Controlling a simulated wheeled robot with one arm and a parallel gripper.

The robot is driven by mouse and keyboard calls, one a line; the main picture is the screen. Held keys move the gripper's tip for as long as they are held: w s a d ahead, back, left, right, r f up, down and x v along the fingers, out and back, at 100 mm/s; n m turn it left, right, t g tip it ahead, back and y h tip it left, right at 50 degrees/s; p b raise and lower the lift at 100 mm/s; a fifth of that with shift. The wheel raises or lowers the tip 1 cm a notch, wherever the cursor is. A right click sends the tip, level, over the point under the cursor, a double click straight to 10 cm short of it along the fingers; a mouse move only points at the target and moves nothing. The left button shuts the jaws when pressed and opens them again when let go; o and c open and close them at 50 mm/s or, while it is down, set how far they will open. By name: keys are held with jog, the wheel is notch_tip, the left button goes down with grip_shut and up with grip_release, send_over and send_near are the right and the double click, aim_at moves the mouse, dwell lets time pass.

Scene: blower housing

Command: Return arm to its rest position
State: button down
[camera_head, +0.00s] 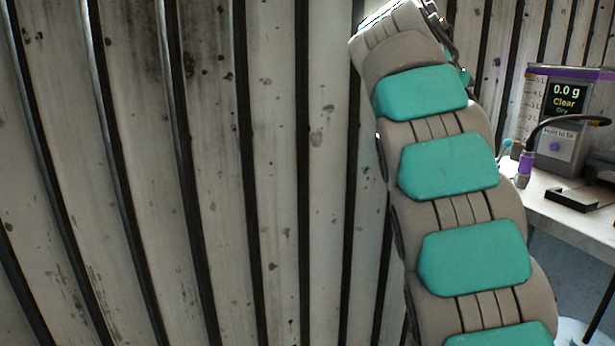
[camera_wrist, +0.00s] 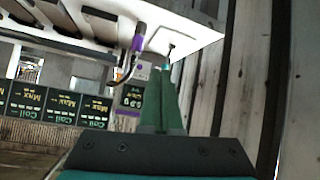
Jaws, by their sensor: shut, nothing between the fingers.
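My arm (camera_head: 450,180), grey with teal pads, rises through the right half of the head view and leaves at the top edge. My gripper (camera_wrist: 162,72) shows in the wrist view as two green fingers closed together with nothing between them. Its tips point toward a device with a display (camera_wrist: 133,96) and a white table (camera_wrist: 130,15), seen upside down. I cannot tell how far the tips are from them. The gripper is not clearly seen in the head view.
In the head view, a stained corrugated wall (camera_head: 200,170) fills the left and middle. At right, a white table (camera_head: 560,210) holds a dispenser (camera_head: 565,150) reading "0.0 g Clear" and a purple-collared nozzle (camera_head: 525,168). In the wrist view, several dark labelled panels (camera_wrist: 50,104) line the left.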

jog(key=s+a+f+n+g+y, duration=0.2)
jog(key=s+f+n, duration=0.1)
jog(key=s+f, duration=0.65)
jog(key=s+a+f+n+g+y, duration=0.2)
jog(key=s+a+f+n+y, duration=0.1)
jog(key=s+f, duration=0.65)
jog(key=s+a+f+n+g+y, duration=0.1)
jog(key=s+a+f, duration=0.4)
jog(key=s+f, duration=0.5)
jog(key=s+a+f+n+g+y, duration=0.2)
jog(key=s+a+f, duration=0.4)
jog(key=s+f, duration=0.5)
jog(key=s+n+y, duration=0.1)
jog(key=s, duration=0.1)
jog(key=shift+s+a+f, duration=0.25)
jog(key=shift+s, duration=0.1)
